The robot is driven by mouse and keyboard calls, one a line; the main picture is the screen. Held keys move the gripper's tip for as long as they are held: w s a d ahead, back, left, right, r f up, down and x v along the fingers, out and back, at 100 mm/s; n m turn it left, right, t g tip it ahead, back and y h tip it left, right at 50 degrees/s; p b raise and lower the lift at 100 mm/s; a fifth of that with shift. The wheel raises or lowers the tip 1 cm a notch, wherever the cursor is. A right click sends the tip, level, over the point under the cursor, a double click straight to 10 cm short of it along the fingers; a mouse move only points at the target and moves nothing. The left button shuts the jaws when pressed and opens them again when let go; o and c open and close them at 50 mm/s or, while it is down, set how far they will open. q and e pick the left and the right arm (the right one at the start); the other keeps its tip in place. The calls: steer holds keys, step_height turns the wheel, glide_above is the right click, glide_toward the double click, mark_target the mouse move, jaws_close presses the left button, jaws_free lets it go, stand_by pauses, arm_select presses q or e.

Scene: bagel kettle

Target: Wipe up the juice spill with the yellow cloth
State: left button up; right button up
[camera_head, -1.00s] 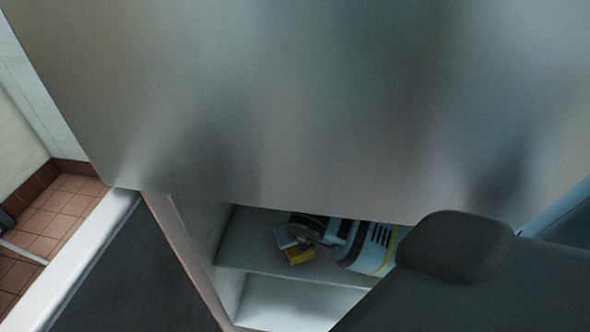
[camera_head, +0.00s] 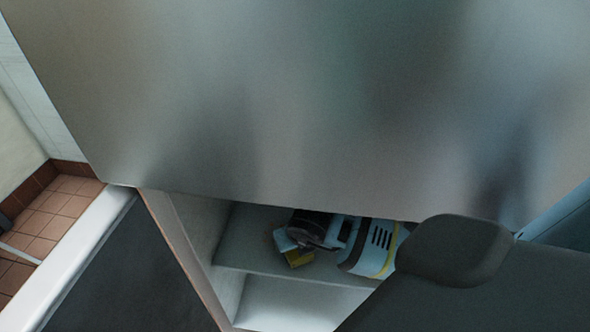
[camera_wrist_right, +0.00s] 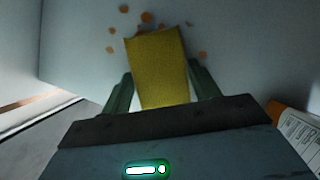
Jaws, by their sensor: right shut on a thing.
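The yellow cloth (camera_wrist_right: 158,68) is held between the two fingers of my right gripper (camera_wrist_right: 161,88) in the right wrist view. It sticks out ahead of the fingertips over a pale surface. The juice spill (camera_wrist_right: 146,17) shows as several orange-brown spots around the cloth's far end and both sides; the cloth hides part of that area. In the head view my right gripper (camera_head: 297,245) reaches into an open shelf compartment, and a bit of the yellow cloth (camera_head: 298,260) shows below it. The spill cannot be seen there. My left gripper is not in view.
A large metal counter top (camera_head: 260,100) covers the upper head view, above the open shelf (camera_head: 240,252). A lower shelf space (camera_head: 290,302) beneath it looks empty. An orange and white printed item (camera_wrist_right: 299,128) is close at the right of the wrist view.

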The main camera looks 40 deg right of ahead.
steer(key=shift+s+f, duration=0.1)
steer(key=shift+f, duration=0.15)
steer(key=shift+w+d, duration=0.25)
steer(key=shift+d, duration=0.15)
steer(key=shift+w+d+b, duration=0.3)
steer(key=shift+w+d, duration=0.55)
steer(key=shift+d, duration=0.15)
steer(key=shift+w+d, duration=0.65)
steer(key=shift+d, duration=0.1)
steer(key=shift+w+d+b, duration=0.35)
steer(key=shift+w+d, duration=0.15)
steer(key=shift+d, duration=0.1)
steer(key=shift+r, duration=0.1)
